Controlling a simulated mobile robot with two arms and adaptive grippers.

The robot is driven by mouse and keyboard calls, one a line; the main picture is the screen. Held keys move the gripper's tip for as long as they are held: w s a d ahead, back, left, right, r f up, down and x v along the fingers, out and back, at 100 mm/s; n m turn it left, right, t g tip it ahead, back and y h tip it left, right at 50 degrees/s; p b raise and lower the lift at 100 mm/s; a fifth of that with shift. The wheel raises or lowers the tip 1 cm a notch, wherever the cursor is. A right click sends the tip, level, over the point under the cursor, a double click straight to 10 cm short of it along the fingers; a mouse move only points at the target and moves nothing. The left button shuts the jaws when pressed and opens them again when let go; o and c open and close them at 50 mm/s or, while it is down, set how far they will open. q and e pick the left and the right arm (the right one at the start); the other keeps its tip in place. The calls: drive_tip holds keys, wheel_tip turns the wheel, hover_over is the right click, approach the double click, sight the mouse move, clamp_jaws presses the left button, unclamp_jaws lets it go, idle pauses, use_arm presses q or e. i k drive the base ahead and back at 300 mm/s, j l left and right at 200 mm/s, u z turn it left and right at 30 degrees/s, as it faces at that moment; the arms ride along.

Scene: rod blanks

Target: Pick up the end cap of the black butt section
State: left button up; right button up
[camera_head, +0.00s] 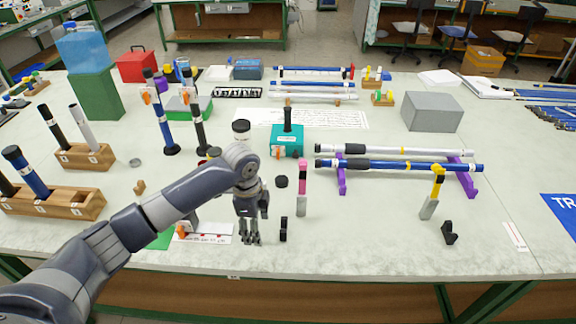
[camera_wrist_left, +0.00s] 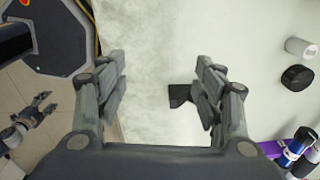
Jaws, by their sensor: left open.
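A short round black cap (camera_head: 281,181), which looks like the end cap, lies on the table beyond my left gripper (camera_head: 250,238). In the left wrist view the cap (camera_wrist_left: 298,77) is at the far right, outside the fingers. My left gripper (camera_wrist_left: 165,88) is open and empty, pointing down above the table near its front edge. A small black piece (camera_head: 283,228) stands just right of it; in the wrist view this piece (camera_wrist_left: 180,95) is partly behind a finger.
A pink-and-grey piece (camera_head: 302,190) stands near the cap. A purple rack (camera_head: 341,180) with long rods is to the right. A teal block (camera_head: 286,140) stands behind the cap. Wooden racks (camera_head: 60,203) are at left.

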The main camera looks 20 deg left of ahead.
sight(281, 181)
drive_tip(key=i, duration=0.85)
